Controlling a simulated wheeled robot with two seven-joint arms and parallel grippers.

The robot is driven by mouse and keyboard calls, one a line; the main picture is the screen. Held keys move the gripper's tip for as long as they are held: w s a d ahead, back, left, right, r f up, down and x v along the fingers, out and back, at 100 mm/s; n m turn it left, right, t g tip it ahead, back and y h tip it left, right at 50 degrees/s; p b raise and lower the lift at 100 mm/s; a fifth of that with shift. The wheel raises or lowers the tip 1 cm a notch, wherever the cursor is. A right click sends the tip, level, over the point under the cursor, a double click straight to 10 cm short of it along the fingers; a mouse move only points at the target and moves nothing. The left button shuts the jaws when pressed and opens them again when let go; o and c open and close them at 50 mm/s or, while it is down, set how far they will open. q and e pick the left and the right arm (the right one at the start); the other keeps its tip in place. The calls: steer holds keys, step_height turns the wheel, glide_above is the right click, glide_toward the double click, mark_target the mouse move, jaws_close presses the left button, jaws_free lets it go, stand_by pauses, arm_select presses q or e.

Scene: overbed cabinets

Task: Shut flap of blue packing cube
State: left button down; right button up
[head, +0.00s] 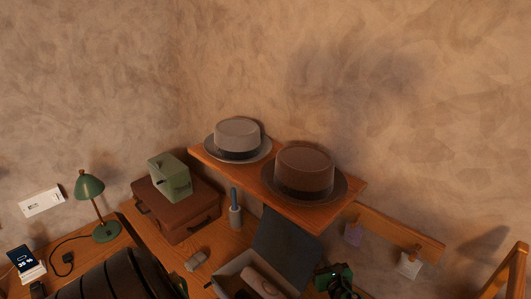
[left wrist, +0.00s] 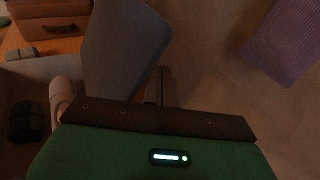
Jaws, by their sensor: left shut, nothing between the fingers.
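The packing cube is a grey-blue open box (head: 232,266) at the bottom of the head view. Its dark flap (head: 286,241) stands up, tilted back under the shelf. In the left wrist view the flap (left wrist: 125,48) rises left of centre. A pale rolled item (head: 262,282) and a dark item (left wrist: 27,121) lie inside the box. My left gripper (head: 334,277), green and black, is shut and empty, just right of the flap in the head view. Whether it touches the flap cannot be told. My right gripper is not in view.
A wooden shelf (head: 340,205) with two hats overhangs the flap. A brown case (head: 175,208) with a green box, a cup (head: 236,215) and a small grey roll (head: 197,261) are left of the cube.

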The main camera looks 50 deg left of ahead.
arm_select(q)
steer(key=shift+s+r+p, duration=0.1)
steer(key=shift+s+p, duration=0.7)
steer(key=shift+s, duration=0.15)
steer(key=shift+s+d+p, duration=0.1)
steer(key=shift+s+p, duration=1.05)
steer(key=shift+s, duration=0.6)
steer(key=shift+s+d+p, duration=0.1)
steer(key=shift+s+p, duration=0.85)
steer(key=shift+s, duration=0.95)
